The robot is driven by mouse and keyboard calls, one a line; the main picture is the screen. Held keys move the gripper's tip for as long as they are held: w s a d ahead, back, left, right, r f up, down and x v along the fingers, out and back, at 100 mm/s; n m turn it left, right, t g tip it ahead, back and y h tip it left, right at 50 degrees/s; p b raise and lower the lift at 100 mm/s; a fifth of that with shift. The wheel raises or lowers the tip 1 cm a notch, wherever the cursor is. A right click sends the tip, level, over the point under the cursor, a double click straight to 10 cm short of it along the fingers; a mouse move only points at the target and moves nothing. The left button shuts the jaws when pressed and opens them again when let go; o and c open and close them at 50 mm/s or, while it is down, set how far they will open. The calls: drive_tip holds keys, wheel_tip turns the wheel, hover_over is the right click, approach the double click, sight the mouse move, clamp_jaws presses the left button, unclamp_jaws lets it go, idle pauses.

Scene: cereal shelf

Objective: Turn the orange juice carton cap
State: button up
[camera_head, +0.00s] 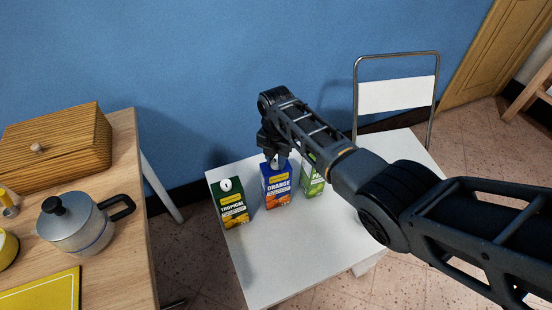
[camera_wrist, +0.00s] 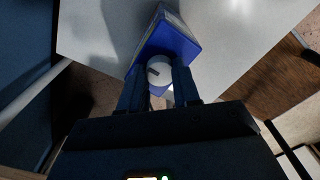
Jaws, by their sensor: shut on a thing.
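The blue orange juice carton (camera_head: 276,187) stands upright on a white table (camera_head: 262,278), between two other cartons. My gripper (camera_head: 273,160) is above it, pointing down, with its fingers at the carton's top. In the wrist view the carton (camera_wrist: 180,42) lies beyond the fingers. Its white round cap (camera_wrist: 159,71) with a dark mark sits between the two fingertips (camera_wrist: 159,85). My gripper is shut on this cap. In the head view the cap is mostly hidden by the fingers.
A dark green tropical carton (camera_head: 233,206) stands close on the left. A bright green carton (camera_head: 312,177) stands close on the right, partly behind my arm. A wooden table at left holds a pot (camera_head: 76,226) and a wooden box (camera_head: 58,147). A chair (camera_head: 396,97) stands behind.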

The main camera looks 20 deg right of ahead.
sight(276, 162)
idle(0.3)
drive_tip(key=o, duration=1.1)
wheel_tip(276, 162, up, 8)
drive_tip(key=shift+f+p, duration=0.1)
drive_tip(key=shift+p, duration=0.3)
